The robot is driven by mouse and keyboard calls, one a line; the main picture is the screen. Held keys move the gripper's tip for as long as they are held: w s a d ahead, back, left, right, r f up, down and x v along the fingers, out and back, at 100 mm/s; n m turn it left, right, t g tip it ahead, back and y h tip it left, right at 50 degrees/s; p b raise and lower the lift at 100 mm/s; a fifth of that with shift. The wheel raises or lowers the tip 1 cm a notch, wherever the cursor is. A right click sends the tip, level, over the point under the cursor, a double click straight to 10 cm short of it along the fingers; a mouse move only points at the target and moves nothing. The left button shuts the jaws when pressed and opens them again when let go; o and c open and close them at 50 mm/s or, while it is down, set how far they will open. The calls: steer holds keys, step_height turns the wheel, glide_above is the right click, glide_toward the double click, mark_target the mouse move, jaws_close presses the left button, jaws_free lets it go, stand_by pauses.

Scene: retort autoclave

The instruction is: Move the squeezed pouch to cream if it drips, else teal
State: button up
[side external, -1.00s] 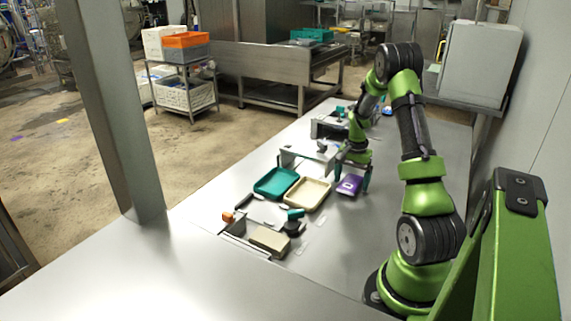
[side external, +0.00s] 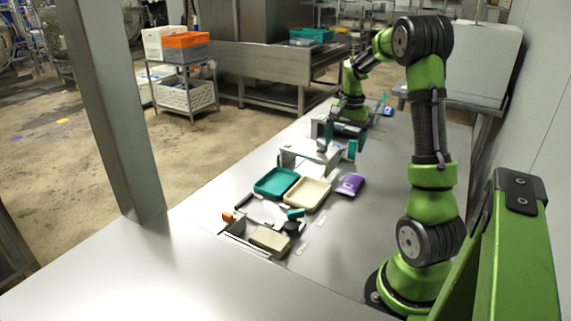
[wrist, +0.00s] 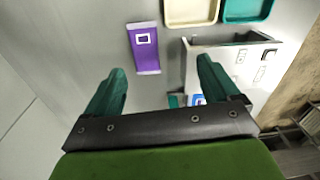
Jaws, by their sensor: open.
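A purple pouch (side external: 349,184) with a pale label lies flat on the steel bench, right of the cream tray (side external: 308,195). The teal tray (side external: 275,183) is left of the cream one. Both trays look empty. In the wrist view the pouch (wrist: 144,47) lies ahead of my fingers, with the cream tray (wrist: 190,16) and the teal tray (wrist: 247,12) partly cut off by the top edge. My gripper (side external: 340,146) is open and empty, above the bench beyond the pouch and apart from it. I cannot make out any drip around the pouch.
A grey bracketed fixture (side external: 310,158) stands behind the trays, close to my gripper. A tan block (side external: 270,240) sits in a frame in front, beside a dark round part with a teal top (side external: 293,222). A blue item (side external: 388,111) lies farther back. Bench right of the pouch is clear.

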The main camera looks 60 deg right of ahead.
steer(key=a+r+n+t, duration=0.2)
steer(key=a+r+n, duration=0.2)
steer(key=a, duration=0.9)
steer(key=w+a+r+n+t, duration=0.1)
steer(key=a+r+n, duration=0.3)
steer(key=a, duration=0.9)
steer(key=shift+w+a+r+n+t+y, duration=0.2)
steer(key=shift+a+r+n+t+y, duration=0.15)
steer(key=shift+r+t, duration=0.4)
steer(key=shift+o, duration=0.4)
steer(key=s+a+n+t+y, duration=0.1)
steer(key=s+a+n, duration=0.3)
steer(key=a, duration=0.4)
steer(key=shift+s+a+f+t, duration=0.2)
steer(key=shift+s+a+t, duration=0.25)
steer(key=shift+s, duration=0.2)
steer(key=shift+y, duration=0.25)
steer(key=shift+d, duration=0.15)
